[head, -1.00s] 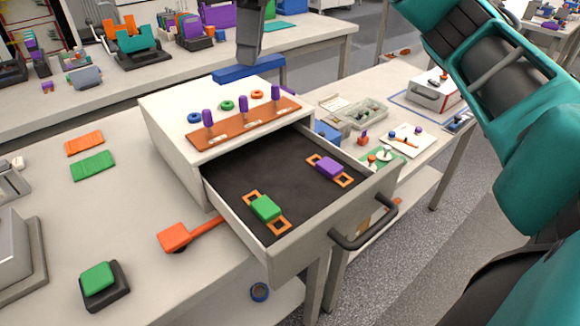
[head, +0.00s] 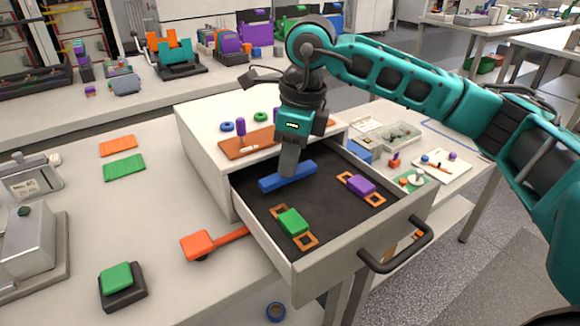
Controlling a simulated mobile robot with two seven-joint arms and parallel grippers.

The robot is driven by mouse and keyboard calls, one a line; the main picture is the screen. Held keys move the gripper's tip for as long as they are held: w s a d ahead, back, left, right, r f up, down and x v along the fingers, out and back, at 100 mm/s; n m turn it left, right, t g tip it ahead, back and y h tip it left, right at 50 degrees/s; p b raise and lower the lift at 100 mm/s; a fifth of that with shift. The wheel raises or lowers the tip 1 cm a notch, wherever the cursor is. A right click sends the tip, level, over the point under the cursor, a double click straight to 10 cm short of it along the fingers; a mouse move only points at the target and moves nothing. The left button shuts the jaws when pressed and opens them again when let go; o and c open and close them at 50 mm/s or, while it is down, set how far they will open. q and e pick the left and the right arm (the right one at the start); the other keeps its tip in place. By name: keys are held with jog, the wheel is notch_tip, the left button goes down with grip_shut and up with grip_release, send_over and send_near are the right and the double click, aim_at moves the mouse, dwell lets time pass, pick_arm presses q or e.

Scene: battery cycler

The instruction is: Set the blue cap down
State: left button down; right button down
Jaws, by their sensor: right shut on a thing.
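The blue cap (head: 271,184), a long blue bar, shows over the back left of the open drawer (head: 375,228). My right gripper (head: 289,168) points down from above and is shut on the cap near its middle. I cannot tell whether the cap touches the drawer floor or hangs just above it. A green block on an orange frame (head: 293,222) lies in the drawer in front of the cap. A purple block on an orange frame (head: 361,186) lies to its right. My left gripper is not in view.
The white cabinet (head: 205,150) carries an orange peg board (head: 236,148), partly hidden by my gripper. An orange-headed tool (head: 197,245) lies by the drawer's left wall. A green button (head: 116,278) stands at front left. The drawer's middle floor is bare.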

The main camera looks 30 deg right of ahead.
jog(key=shift+f, duration=1.05)
jog(key=shift+f, duration=0.25)
jog(key=c, duration=1.3)
grip_release()
jog(key=shift+r, duration=0.1)
jog(key=shift+c, duration=0.2)
jog(key=shift+r, duration=0.15)
notch_tip(320, 180, up, 12)
jog(key=s+d, duration=0.1)
jog(key=shift+d+p, duration=0.15)
jog(key=shift+p, duration=0.2)
jog(key=shift+s, duration=0.15)
